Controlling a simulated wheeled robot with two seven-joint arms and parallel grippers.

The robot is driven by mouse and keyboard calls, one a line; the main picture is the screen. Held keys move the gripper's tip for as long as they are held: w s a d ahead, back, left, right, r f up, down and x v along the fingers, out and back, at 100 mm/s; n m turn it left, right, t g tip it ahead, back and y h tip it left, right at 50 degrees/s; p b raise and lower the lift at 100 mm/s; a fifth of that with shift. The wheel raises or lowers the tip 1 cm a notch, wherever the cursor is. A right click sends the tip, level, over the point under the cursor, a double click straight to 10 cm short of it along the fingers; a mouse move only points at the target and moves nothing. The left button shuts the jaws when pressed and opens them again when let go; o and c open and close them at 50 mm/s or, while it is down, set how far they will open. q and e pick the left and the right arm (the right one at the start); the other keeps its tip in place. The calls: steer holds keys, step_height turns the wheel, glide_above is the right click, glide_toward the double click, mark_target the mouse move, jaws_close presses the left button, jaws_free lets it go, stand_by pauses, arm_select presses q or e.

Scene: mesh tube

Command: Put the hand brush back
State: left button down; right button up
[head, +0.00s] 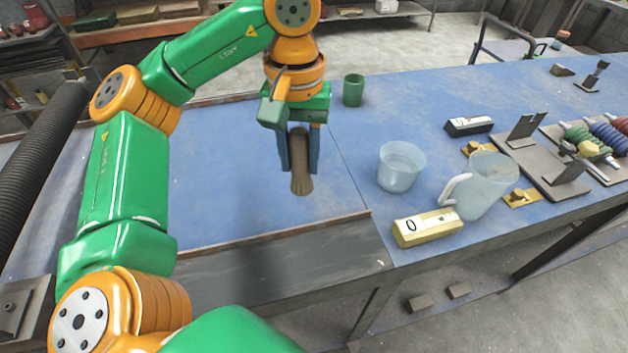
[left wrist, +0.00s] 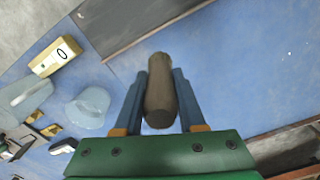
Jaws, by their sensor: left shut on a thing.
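The brush hangs roughly upright over the blue table (head: 230,205). In the left wrist view the brush (left wrist: 161,92) sits between the fingers of the left gripper (left wrist: 157,78), its dark rounded end towards the camera. I cannot tell how high it is above the table. My right gripper is not in view.
A green cup (head: 353,90) stands behind the gripper. To the right are a clear cup (head: 400,168), a pitcher (head: 487,187), a yellow block (head: 428,228), a black-and-white block (head: 468,126) and a spool rack (head: 560,165). The left blue surface is largely clear.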

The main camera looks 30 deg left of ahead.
arm_select(q)
steer(key=w+f, duration=0.1)
steer(key=f, duration=0.1)
steer(key=w+f+p, duration=0.1)
steer(key=f, duration=0.1)
steer(key=w+f, duration=0.1)
steer(key=f, duration=0.1)
steer(key=shift+w+a+f, duration=0.15)
steer(key=shift+w+f, duration=0.1)
steer(key=shift+f, duration=0.35)
steer(key=shift+w+f, duration=0.1)
steer(key=shift+f, duration=0.1)
steer(key=c, duration=0.5)
jaws_free()
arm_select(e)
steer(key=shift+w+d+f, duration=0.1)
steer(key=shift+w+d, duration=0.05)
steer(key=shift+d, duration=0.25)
